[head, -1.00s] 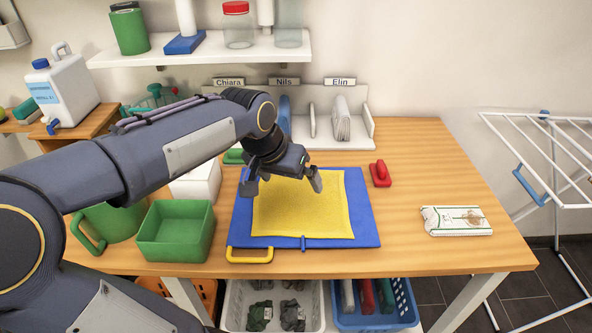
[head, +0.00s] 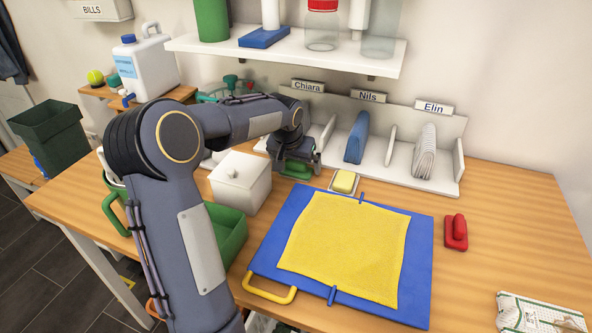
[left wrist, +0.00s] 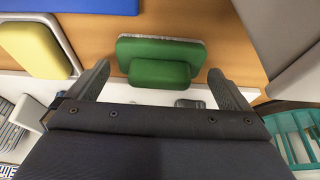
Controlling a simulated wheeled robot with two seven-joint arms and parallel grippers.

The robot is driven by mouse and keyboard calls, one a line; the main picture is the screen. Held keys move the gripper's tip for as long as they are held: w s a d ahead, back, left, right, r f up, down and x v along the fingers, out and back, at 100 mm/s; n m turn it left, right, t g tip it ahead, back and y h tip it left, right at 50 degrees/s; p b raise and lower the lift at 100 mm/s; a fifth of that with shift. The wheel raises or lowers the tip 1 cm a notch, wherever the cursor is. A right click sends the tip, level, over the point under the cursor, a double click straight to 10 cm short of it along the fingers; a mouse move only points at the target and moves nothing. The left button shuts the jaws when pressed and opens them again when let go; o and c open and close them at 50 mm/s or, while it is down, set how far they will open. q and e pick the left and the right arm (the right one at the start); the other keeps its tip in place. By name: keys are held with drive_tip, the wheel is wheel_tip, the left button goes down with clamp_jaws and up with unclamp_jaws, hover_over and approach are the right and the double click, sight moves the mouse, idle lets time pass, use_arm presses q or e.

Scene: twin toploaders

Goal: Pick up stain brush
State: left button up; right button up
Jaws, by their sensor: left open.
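A green brush (head: 297,171) with a block handle lies on the table below the shelf unit, partly hidden by my left gripper (head: 299,162). In the left wrist view the green brush (left wrist: 160,62) shows between the two open fingers of my left gripper (left wrist: 159,72), its pale bristle edge on the far side. The fingers are apart, and I cannot tell how far above the brush they are. A red brush (head: 456,232) lies right of the blue board. No label tells which is the stain brush. My right gripper is not in view.
A blue board (head: 418,265) with a yellow cloth (head: 345,247) fills the table's middle. The divided shelf unit (head: 400,175) stands behind.

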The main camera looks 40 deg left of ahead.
use_arm(q)
drive_tip(key=shift+w+f, duration=0.1)
drive_tip(key=shift+f, duration=0.1)
drive_tip(key=c, duration=0.9)
drive_tip(key=shift+r, duration=0.1)
wheel_tip(320, 180, up, 3)
drive_tip(key=shift+r, duration=0.15)
drive_tip(key=s+a+r, duration=0.4)
drive_tip(key=s, duration=0.1)
drive_tip(key=s+a+r, duration=0.5)
drive_tip(key=shift+s+a+r, duration=0.2)
drive_tip(key=shift+a+r, duration=0.05)
drive_tip(key=shift+r, duration=0.05)
